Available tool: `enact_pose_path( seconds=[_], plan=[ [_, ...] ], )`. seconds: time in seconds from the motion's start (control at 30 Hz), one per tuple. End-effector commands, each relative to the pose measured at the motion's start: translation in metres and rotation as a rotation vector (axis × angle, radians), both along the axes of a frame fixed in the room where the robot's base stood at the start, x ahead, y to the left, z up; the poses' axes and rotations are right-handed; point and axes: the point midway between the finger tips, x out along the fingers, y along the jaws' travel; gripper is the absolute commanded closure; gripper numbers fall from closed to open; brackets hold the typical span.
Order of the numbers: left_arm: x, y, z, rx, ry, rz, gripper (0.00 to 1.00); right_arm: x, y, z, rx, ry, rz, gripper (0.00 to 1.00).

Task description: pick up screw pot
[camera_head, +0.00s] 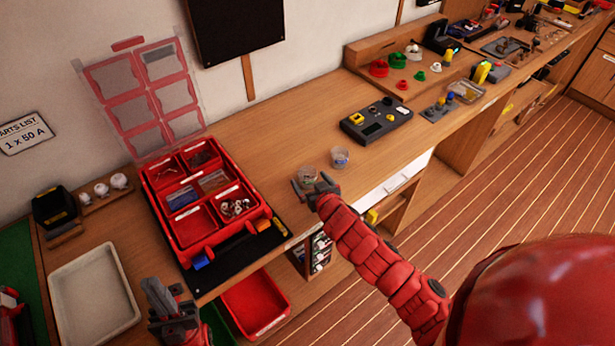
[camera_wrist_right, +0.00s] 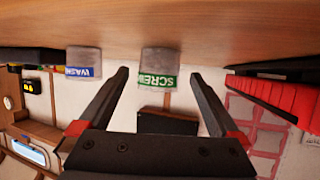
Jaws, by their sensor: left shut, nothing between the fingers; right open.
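The screw pot (camera_head: 308,174) is a small clear cup with a green label, standing on the wooden bench. In the right wrist view, which is upside down, its label reads SCREW and the pot (camera_wrist_right: 160,72) shows between the two fingertips. My right gripper (camera_head: 312,186) is open at the pot's near side, with gaps between the pot and both fingers. I cannot tell how far the fingers reach around it. My left gripper (camera_head: 172,312) is shut and empty at the bench's front edge, far left of the pot.
A similar pot with a blue label (camera_head: 340,158) stands close right of the screw pot; it also shows in the right wrist view (camera_wrist_right: 84,62). An open red organizer case (camera_head: 190,235) lies to the left. A grey device (camera_head: 377,122) stands further right. The bench behind the pots is clear.

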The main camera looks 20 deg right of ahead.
Motion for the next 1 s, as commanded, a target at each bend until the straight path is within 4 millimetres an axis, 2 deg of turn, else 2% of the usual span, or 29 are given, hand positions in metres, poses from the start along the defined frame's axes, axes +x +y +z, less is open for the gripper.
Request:
enact_pose_path(
  seconds=[0.03, 0.23, 0.57, 0.67, 1.0],
  plan=[
    [0.0, 0.0, 0.006, 0.0, 0.0, 0.0, 1.0, 0.005, 0.0, -0.001, -0.001, 0.005, -0.002, 0.02],
    [0.0, 0.0, 0.01, 0.0, 0.0, 0.0, 1.0, 0.023, 0.001, -0.008, -0.002, 0.0, 0.0, 0.02],
    [0.0, 0.0, 0.01, 0.0, 0.0, 0.0, 1.0, 0.027, 0.001, -0.011, -0.003, 0.0, 0.001, 0.02],
    [0.0, 0.0, 0.01, 0.0, 0.0, 0.0, 1.0, 0.027, 0.001, -0.011, -0.003, 0.0, 0.0, 0.16],
    [0.0, 0.0, 0.01, 0.0, 0.0, 0.0, 1.0, 0.027, 0.0, -0.011, -0.003, 0.0, 0.0, 0.77]
  ],
)
